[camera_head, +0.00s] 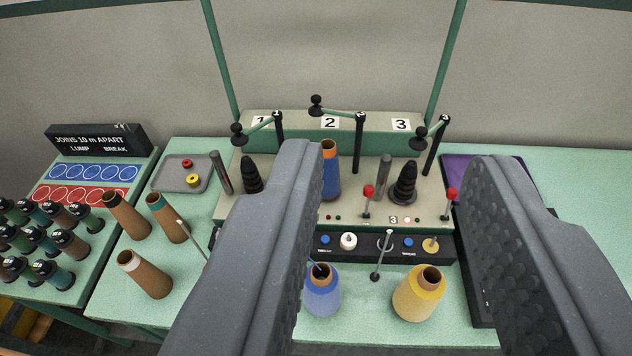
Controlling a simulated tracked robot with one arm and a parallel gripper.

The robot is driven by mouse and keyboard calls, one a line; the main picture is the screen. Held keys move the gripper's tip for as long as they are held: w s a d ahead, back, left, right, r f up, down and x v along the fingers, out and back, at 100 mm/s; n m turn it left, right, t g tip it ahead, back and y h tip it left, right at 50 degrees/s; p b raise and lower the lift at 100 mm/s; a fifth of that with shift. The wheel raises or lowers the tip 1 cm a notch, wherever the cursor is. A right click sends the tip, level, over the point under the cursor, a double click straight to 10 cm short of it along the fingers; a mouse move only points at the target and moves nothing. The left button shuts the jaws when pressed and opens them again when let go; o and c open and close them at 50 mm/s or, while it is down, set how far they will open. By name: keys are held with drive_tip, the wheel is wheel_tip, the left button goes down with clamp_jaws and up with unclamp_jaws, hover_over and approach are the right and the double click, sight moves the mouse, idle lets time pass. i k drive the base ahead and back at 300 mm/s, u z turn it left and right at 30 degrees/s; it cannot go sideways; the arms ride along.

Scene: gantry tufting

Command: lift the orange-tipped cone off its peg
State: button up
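The orange-tipped cone (331,175) is blue with an orange top band. It stands upright at position 2 of the machine, and the peg inside it is hidden. My gripper (392,158) is open in the foreground, its two dark fingers wide apart. Nothing is held between them. In the picture the cone shows just right of the left finger, well off the middle of the gap. The left finger covers part of the area beside the cone.
Black ribbed cones stand at position 1 (252,175) and position 3 (404,185). Thin red-knobbed levers (367,200) rise nearby. A blue-violet cone (322,292) and a yellow cone (419,295) stand in front. Brown cones (145,275) and a grey tray (180,175) are left.

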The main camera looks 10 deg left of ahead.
sight(330, 178)
drive_tip(key=u, duration=0.15)
drive_tip(key=i, duration=1)
